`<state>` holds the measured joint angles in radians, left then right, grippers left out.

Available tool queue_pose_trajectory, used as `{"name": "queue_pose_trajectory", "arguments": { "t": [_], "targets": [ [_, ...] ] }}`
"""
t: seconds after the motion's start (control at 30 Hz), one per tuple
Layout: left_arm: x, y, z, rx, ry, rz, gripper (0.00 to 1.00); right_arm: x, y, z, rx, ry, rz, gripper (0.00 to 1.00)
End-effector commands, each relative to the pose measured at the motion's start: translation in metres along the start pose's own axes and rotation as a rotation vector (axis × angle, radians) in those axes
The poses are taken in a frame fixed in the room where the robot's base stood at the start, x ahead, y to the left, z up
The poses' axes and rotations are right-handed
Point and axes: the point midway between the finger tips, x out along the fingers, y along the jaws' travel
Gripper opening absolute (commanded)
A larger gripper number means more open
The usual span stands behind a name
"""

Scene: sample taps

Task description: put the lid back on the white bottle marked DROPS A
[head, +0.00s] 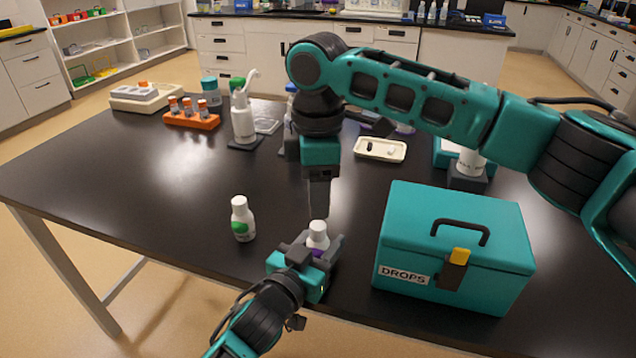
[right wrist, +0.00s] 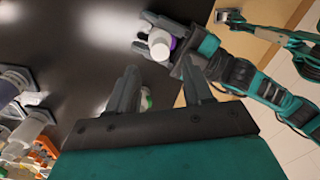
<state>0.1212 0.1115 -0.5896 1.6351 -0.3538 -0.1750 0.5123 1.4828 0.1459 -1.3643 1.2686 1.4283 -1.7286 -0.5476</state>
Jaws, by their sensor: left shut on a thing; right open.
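My left gripper (head: 318,246) is shut on a white bottle (head: 318,231) with a purple label, upright near the table's front edge. It also shows in the right wrist view (right wrist: 160,43). Its top looks white; I cannot tell whether that is a lid or read its marking. A second white bottle (head: 240,212) with a green label stands free to the left, white-topped. My right gripper (head: 318,198) points down above and slightly behind the held bottle; its fingers (right wrist: 163,85) are apart and empty in the right wrist view. I cannot identify a loose lid.
A teal box (head: 440,225) labelled DROPS stands right of the held bottle. A cream tray (head: 393,157) with small dark and white items lies behind. An orange rack (head: 190,123) and a pump bottle (head: 242,125) stand at back left. The table's left middle is clear.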

Motion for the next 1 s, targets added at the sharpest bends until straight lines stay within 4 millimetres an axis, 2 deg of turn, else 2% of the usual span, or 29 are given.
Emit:
{"name": "queue_pose_trajectory", "arguments": {
  "t": [0.2, 0.4, 0.6, 0.83, 1.0],
  "targets": [
    [0.000, 0.000, 0.000, 0.000, 0.000, 0.000, 0.00, 0.035, 0.000, 0.001, 0.002, -0.002, -0.002, 0.51],
    [0.000, 0.000, 0.000, 0.000, 0.000, 0.000, 0.00, 0.060, 0.000, 0.001, 0.003, -0.001, -0.001, 0.51],
    [0.000, 0.000, 0.000, 0.000, 0.000, 0.000, 0.00, 0.070, 0.000, 0.001, 0.002, -0.001, -0.001, 0.51],
    [0.000, 0.000, 0.000, 0.000, 0.000, 0.000, 0.00, 0.070, 0.000, 0.000, 0.002, 0.000, 0.000, 0.51],
    [0.000, 0.000, 0.000, 0.000, 0.000, 0.000, 0.00, 0.070, 0.000, 0.000, 0.002, 0.000, 0.000, 0.35]
  ]
}}
